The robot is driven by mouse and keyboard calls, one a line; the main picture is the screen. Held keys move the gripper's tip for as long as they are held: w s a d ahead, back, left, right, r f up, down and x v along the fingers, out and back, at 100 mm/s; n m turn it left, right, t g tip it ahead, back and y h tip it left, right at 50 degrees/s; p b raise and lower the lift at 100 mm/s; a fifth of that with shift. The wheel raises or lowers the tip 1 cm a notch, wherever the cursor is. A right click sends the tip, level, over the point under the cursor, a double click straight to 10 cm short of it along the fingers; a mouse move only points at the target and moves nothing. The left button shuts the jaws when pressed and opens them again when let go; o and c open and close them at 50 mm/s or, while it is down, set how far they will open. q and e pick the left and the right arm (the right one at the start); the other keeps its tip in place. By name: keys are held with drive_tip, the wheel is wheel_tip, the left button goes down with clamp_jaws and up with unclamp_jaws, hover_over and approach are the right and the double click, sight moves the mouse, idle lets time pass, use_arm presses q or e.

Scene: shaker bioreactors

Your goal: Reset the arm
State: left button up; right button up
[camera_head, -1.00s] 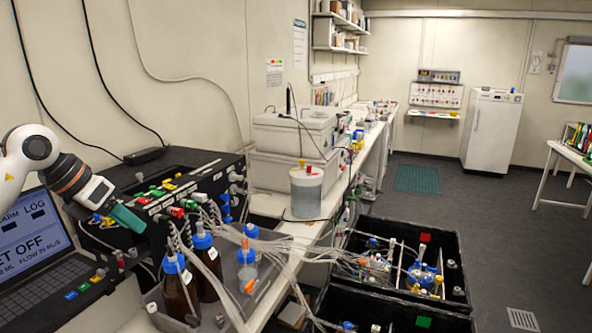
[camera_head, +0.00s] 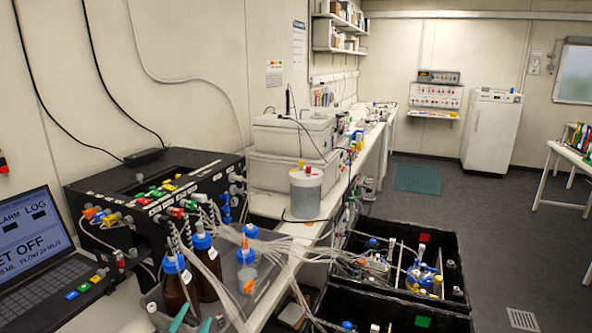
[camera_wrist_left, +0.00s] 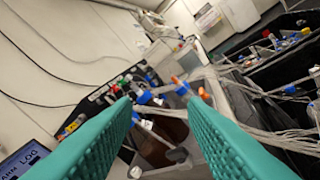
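My left gripper (camera_head: 193,321) shows only as two teal fingertips at the bottom edge of the head view, in front of the brown bottles (camera_head: 207,272) with blue caps. In the left wrist view the two teal fingers of the left gripper (camera_wrist_left: 160,100) stand wide apart with nothing gripped between them. Bottle caps and tubing show beyond the gap. The rest of my left arm is out of the head view. My right arm and gripper are in neither view.
A black control unit (camera_head: 100,195) and a laptop (camera_head: 38,240) stand at left. Clear tubes (camera_head: 285,250) run from the bottles to black crates (camera_head: 455,240) at right. A lidded jar (camera_head: 306,192) stands on the bench behind. The floor (camera_head: 500,215) at right is open.

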use_arm(q)
drive_tip(key=s+a+f+n+g, duration=0.1)
drive_tip(key=s+f+n+g, duration=0.2)
drive_tip(key=s+f+g, duration=0.65)
drive_tip(key=s+f+n+g, duration=0.45)
drive_tip(key=s+f, duration=0.65)
drive_tip(key=s, duration=0.6)
wheel_tip(320, 180, down, 30)
drive_tip(key=m+g+b, duration=0.1)
drive_tip(key=b, duration=0.5)
drive_tip(key=s+a+f+g+y+b, duration=0.1)
drive_tip(key=s+a+f+b, duration=0.2)
drive_tip(key=s+f, duration=1.4)
wheel_tip(320, 180, down, 4)
drive_tip(key=shift+s+a+f+g+b, duration=0.1)
drive_tip(key=shift+s+a+g+b, duration=0.15)
drive_tip(key=shift+b, duration=0.25)
drive_tip(key=shift+d, duration=0.1)
drive_tip(key=shift+c, duration=0.6)
